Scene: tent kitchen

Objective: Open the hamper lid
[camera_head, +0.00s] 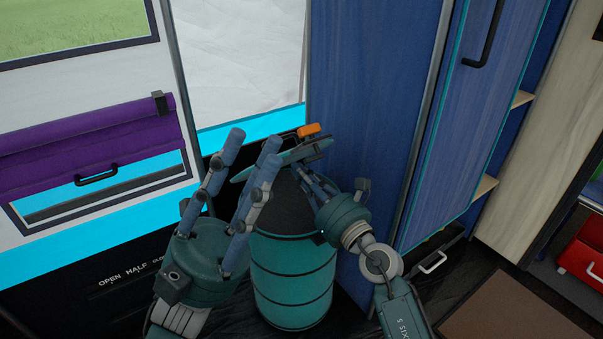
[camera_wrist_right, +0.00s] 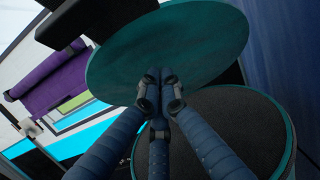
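The hamper (camera_head: 293,283) is a teal ribbed cylinder standing upright on the floor in the head view. In the right wrist view the lid (camera_wrist_right: 200,45) is a broad teal disc above the hamper's dark round top (camera_wrist_right: 245,125). My right gripper (camera_wrist_right: 158,78) is shut, its fingertips together at the lid's face; contact is unclear. My left gripper (camera_head: 253,140) is open and empty, left of the hamper, partly covering the lid.
A blue cabinet (camera_head: 375,90) stands close behind and right of the hamper. A purple roll (camera_head: 90,130) hangs on the wall at left. A brown mat (camera_head: 510,300) lies on the floor at right, and a red box (camera_head: 582,255) is at the far right.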

